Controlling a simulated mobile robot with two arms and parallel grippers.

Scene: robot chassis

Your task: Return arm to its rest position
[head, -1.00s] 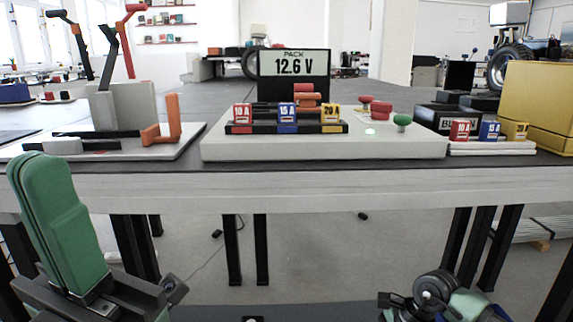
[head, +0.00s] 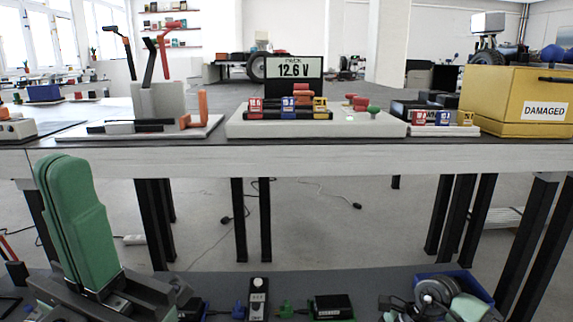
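My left gripper (head: 68,163) stands at the lower left of the head view, its green fingers pointing up from a dark body. The fingers lie against each other with nothing seen between them. It is in front of the table's near edge, apart from everything on it. Of my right arm only a round dark joint and some green parts show at the bottom right. The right gripper's fingers cannot be made out.
The table (head: 300,160) holds a lever stand (head: 158,101), a white fuse panel (head: 370,127), a 12.6 V display (head: 293,70) and a yellow box (head: 490,95) marked DAMAGED. A lower shelf (head: 225,283) holds small parts and a blue bin (head: 484,287).

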